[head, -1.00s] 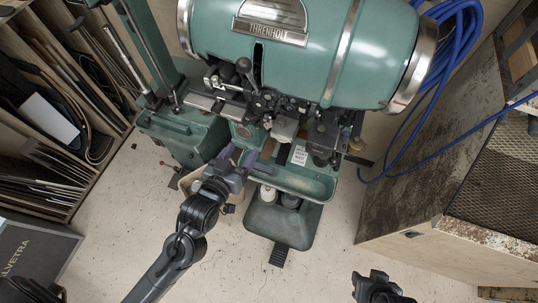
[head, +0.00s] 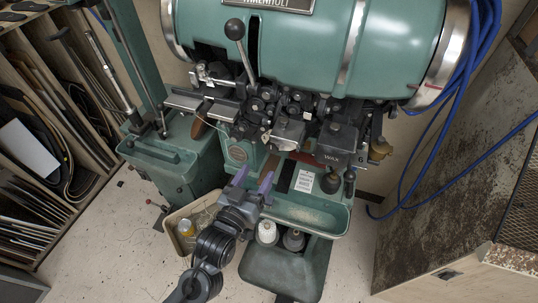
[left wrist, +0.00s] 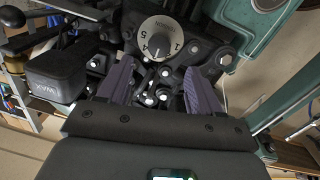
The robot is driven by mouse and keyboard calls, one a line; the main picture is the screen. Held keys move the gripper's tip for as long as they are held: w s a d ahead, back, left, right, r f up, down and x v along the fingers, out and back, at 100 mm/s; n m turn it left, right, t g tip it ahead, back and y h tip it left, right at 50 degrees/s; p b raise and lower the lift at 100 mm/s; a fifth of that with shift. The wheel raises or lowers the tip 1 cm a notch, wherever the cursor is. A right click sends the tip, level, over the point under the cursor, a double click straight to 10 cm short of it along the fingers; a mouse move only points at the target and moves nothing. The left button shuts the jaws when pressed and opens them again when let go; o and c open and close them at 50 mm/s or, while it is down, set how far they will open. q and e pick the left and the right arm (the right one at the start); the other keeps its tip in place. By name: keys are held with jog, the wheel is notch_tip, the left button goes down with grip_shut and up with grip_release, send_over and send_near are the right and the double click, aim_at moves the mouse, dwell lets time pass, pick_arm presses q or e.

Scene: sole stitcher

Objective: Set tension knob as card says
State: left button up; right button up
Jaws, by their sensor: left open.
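The pale round tension dial (left wrist: 160,32) shows in the left wrist view, turned in the picture, with large dark numbers including 1, 4 and 5. A small dark knob (left wrist: 160,53) sits at its middle; I cannot tell its exact setting. My left gripper (head: 252,181) is open and empty in front of the machine, and its two purple fingers (left wrist: 160,88) stand apart in the wrist view, below the dial in the picture. A white card (head: 304,181) with print too small to read is on the machine, right of the gripper. My right gripper is out of view.
The green stitching machine (head: 290,40) fills the top, with a ball-ended lever (head: 235,30) and a box marked WAX (head: 335,146). A green tray (head: 310,215) and a bin (head: 180,222) lie low near my left arm. A rusty cabinet (head: 450,170) stands right.

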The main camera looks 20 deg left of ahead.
aim_at(270, 149)
pick_arm(q)
jog(key=w, duration=0.9)
jog(key=shift+d+b, duration=0.15)
jog(key=shift+b, duration=0.15)
jog(key=shift+s, duration=0.1)
jog(key=c, duration=1.1)
jog(key=shift+o, duration=0.2)
jog(key=shift+r+p, duration=0.15)
jog(key=shift+p, duration=0.35)
jog(key=m+p, duration=0.6)
jog(key=p, duration=0.2)
jog(key=shift+r, duration=0.2)
jog(key=shift+m+g+p, duration=0.3)
jog(key=shift+m+p, duration=0.5)
jog(key=shift+p, duration=0.45)
jog(key=shift+f+m+p, duration=0.2)
jog(key=shift+m+p, duration=0.25)
jog(key=shift+m, duration=0.15)
